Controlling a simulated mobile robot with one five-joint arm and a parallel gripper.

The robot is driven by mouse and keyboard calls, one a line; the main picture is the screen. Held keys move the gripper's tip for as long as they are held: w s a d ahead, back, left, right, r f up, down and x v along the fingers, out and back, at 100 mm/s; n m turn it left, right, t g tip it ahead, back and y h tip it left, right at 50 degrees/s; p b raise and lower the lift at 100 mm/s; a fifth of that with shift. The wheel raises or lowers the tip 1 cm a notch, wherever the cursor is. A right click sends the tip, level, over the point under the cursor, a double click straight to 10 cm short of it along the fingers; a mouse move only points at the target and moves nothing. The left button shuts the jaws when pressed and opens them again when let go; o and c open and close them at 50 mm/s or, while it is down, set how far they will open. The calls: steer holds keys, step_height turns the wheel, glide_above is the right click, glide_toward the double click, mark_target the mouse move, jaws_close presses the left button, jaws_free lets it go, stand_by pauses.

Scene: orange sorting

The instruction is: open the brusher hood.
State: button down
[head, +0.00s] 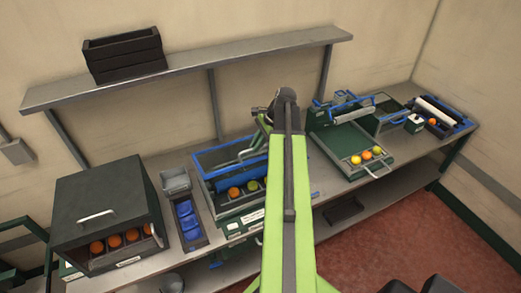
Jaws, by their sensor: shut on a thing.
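The brusher (232,227) is a dark green unit on the bench, left of centre, with an orange and a yellow-green fruit in its front. Its hood (196,162) has a blue frame and see-through panels and sits over the back of the unit. How far it is raised is hard to tell. My green arm crosses the middle of the view and covers the brusher's right side. My gripper (243,158) is at the hood, small and partly hidden behind the arm. It is shut on what appears to be the hood's handle.
A dark box (105,200) with a handle and several oranges stands at left. Blue bins (188,220) lie beside the brusher. A green tray (345,142) with three fruits and a roller unit (440,108) stand at right. A shelf (200,75) with a black crate (124,55) runs above.

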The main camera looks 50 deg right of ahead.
steer(key=shift+w+d+r+p, duration=0.25)
steer(key=shift+w+r, duration=0.2)
steer(key=shift+w, duration=0.05)
steer(key=shift+w+d+r+p, duration=0.2)
steer(key=shift+w+r, duration=0.25)
steer(key=shift+w, duration=0.05)
steer(key=c, duration=1.9)
jaws_free()
steer(key=o, duration=0.4)
steer(key=shift+w+d+f, duration=0.1)
steer(key=shift+w+f, duration=0.15)
steer(key=shift+w, duration=0.1)
steer(key=shift+o, duration=0.2)
steer(key=s+d+r+p, duration=0.1)
steer(key=s+d, duration=0.7)
steer(key=s, duration=0.2)
steer(key=shift+d+r, duration=0.15)
